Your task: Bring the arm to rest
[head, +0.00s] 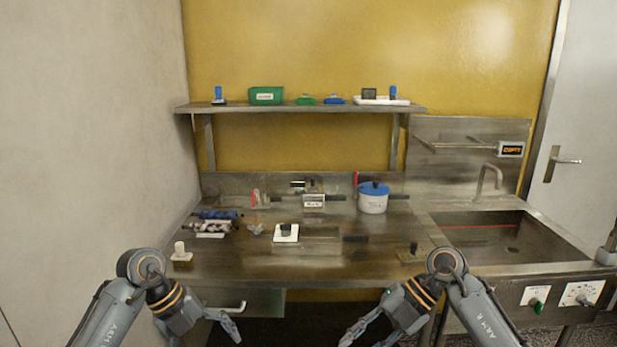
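Both my arms show at the bottom of the head view, in front of the steel counter's front edge. My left gripper (231,322) hangs low left of centre, its fingers spread apart with nothing between them. My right gripper (362,342) hangs low right of centre and points toward the left. Its fingers look spread, and I see nothing held, though its lower part runs to the frame's bottom edge. Neither gripper touches the counter or anything on it.
A sink (500,238) lies right. A shelf (300,108) hangs behind. A drawer (262,298) is below the counter, near my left gripper.

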